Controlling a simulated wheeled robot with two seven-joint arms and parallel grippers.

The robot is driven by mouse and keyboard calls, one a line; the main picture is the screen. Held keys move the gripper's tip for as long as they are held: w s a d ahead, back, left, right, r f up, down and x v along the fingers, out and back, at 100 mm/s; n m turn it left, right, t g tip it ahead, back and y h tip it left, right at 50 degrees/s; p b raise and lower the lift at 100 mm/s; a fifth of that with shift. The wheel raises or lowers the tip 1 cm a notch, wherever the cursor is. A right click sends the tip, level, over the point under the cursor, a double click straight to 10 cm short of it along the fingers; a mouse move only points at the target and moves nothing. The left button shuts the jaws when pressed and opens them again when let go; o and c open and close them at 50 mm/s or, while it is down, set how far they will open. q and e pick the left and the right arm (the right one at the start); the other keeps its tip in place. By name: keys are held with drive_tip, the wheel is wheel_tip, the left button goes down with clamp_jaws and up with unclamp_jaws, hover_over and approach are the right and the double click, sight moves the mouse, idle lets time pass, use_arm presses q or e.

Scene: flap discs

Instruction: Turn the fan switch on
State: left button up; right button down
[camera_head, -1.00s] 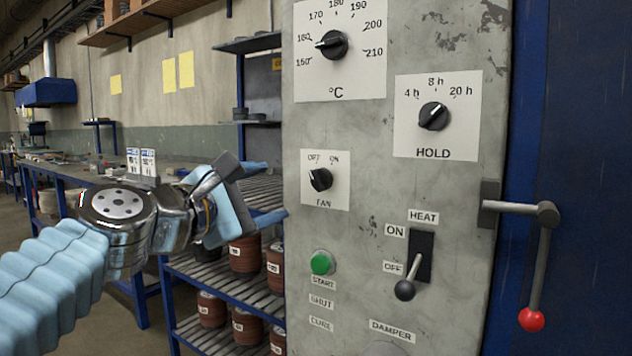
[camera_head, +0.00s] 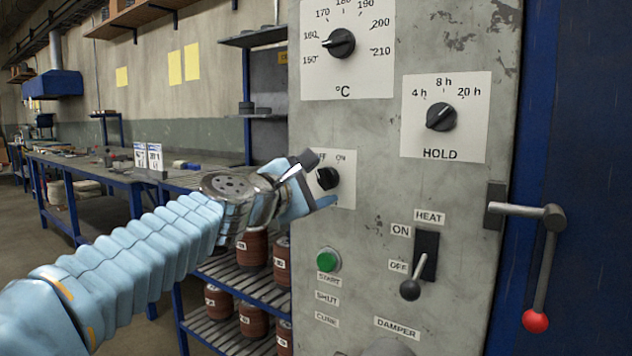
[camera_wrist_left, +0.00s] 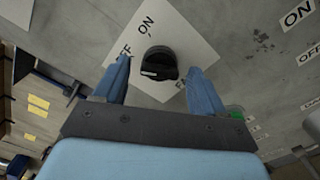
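The fan switch (camera_head: 328,178) is a black rotary knob on a white FAN plate on the grey control panel. OFF is marked at its upper left and ON at its upper right, partly hidden by my gripper. I cannot tell for certain which mark it points to. My left gripper (camera_head: 317,182) is at the knob, its fingers above and below it. In the left wrist view the knob (camera_wrist_left: 158,62) shows between the tips of the open fingers (camera_wrist_left: 157,70); neither finger clearly touches it. My right gripper is not in view.
The panel also carries a temperature dial (camera_head: 340,43), a HOLD dial (camera_head: 441,117), a green start button (camera_head: 327,260) and a HEAT lever (camera_head: 411,288). A red-ended door handle (camera_head: 535,321) is at right. A blue rack (camera_head: 240,285) with brown discs stands left of the panel.

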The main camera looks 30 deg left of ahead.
use_arm(q)
drive_tip(key=c, duration=1)
drive_tip(key=m+b, duration=0.1)
drive_tip(key=m, duration=0.5)
drive_tip(key=shift+f+m, duration=0.1)
drive_tip(key=shift+m, duration=0.3)
drive_tip(key=m+b, duration=0.2)
drive_tip(key=m, duration=0.2)
drive_tip(key=shift+m, duration=0.7)
drive_tip(key=o, duration=1.1)
